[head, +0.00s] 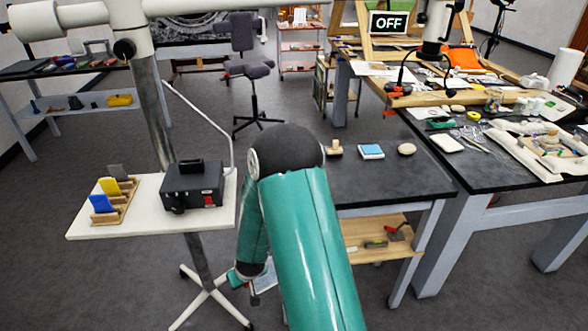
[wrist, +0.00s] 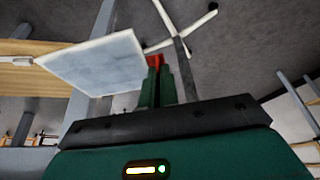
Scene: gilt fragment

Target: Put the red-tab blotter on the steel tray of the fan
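The red-tab blotter (wrist: 92,62) is a pale, thin square panel in the wrist view, tilted, with its red tab (wrist: 155,60) at the fingertips. My gripper (wrist: 157,82) has its two green fingers close together on the tab. The blotter hangs clear of any surface, over the floor. In the head view my gripper (head: 250,281) is low, left of my forearm, beside the white stand's legs, and a pale part of the blotter (head: 267,279) shows there, partly hidden by my arm.
A white stand (head: 135,223) at left holds a black box (head: 193,185) and a rack with blue and yellow pieces (head: 112,200). A dark table (head: 375,180) at right bears a blue pad (head: 371,151) and has a wooden lower shelf (head: 365,225). Open floor lies beyond.

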